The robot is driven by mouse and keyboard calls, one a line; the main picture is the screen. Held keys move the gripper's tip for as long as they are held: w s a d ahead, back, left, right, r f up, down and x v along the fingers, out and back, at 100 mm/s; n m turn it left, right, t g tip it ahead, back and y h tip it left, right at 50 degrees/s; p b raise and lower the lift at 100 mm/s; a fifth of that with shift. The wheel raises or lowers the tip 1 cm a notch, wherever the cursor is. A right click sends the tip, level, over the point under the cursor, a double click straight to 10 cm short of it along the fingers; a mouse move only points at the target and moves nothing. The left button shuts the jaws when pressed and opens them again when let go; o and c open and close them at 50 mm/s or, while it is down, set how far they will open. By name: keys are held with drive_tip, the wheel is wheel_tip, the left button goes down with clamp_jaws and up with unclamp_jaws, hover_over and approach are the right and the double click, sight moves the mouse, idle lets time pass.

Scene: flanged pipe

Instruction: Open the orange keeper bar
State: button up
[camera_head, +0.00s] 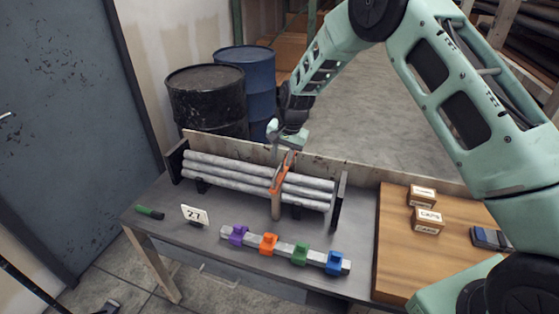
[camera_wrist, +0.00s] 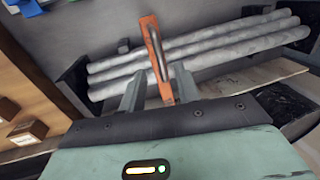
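The orange keeper bar (camera_head: 280,178) lies across the grey pipes (camera_head: 230,172) in the rack on the table. It also shows in the wrist view (camera_wrist: 153,45), rising up from between my fingers, with a dark slot along it. A tan upright post (camera_head: 276,207) stands at its near end. My gripper (camera_head: 283,153) is at the far upper end of the bar, above the back of the rack. In the wrist view my two fingers (camera_wrist: 158,76) are apart, one on each side of the bar, with a gap showing on both sides. Contact is not visible.
A rail with purple, orange, green and blue clamps (camera_head: 286,249) lies in front of the rack. A "27" card (camera_head: 195,215) and a green-handled tool (camera_head: 150,212) lie left. Small boxes (camera_head: 427,221) sit on the wooden board at right. Drums (camera_head: 208,100) stand behind.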

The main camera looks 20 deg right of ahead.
sight(278, 170)
drive_tip(key=shift+w+a+f+p, duration=0.15)
drive_tip(key=shift+f+p, duration=0.05)
drive_tip(key=shift+f, duration=0.7)
drive_tip(key=shift+w+a+f+p, duration=0.1)
drive_tip(key=shift+a+f+p, duration=0.1)
drive_tip(key=shift+f, duration=0.7)
clamp_jaws()
drive_tip(key=shift+d, duration=0.1)
